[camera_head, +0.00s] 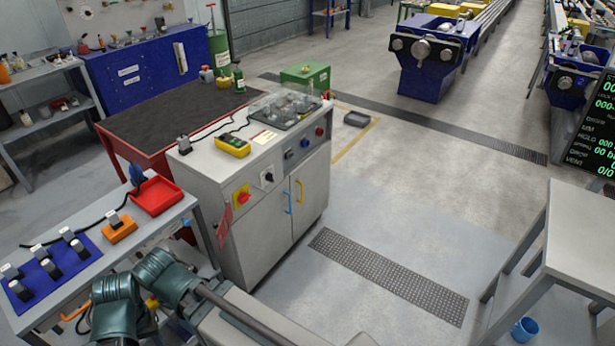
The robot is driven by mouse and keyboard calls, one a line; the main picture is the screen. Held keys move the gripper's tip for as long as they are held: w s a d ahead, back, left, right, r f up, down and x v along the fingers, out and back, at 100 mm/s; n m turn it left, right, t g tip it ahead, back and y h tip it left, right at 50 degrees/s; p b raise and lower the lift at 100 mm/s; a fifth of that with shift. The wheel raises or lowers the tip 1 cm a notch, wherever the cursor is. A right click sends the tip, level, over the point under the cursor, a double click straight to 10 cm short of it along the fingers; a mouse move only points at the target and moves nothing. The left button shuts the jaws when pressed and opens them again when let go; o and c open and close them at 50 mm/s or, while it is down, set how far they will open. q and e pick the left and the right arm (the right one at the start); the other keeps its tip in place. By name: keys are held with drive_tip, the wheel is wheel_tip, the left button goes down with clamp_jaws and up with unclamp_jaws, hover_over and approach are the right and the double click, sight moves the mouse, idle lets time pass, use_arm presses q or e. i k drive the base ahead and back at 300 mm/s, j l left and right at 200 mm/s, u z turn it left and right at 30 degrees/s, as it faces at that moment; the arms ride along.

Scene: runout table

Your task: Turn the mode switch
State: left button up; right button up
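A grey control cabinet (252,225) stands left of centre, with a sloped control strip along its front top edge. On the strip are a red rotary handle on a yellow plate (242,196), a black rotary switch on a white plate (267,177), a dark round knob (288,154), a blue button (305,142) and a red button (319,131). The black switch on the white plate looks most like the mode switch, but its marking is too small to read. Neither gripper can be made out; only parts that seem to be my arms show at the bottom left.
A yellow handheld device (232,145) and a clear-covered panel (285,106) are on the cabinet top. A bench with a red tray (155,196) and a blue mat (48,272) stands left. A grey table (585,235) stands right. The floor right of the cabinet is clear.

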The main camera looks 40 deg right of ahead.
sight(269, 176)
drive_tip(key=z, duration=1.05)
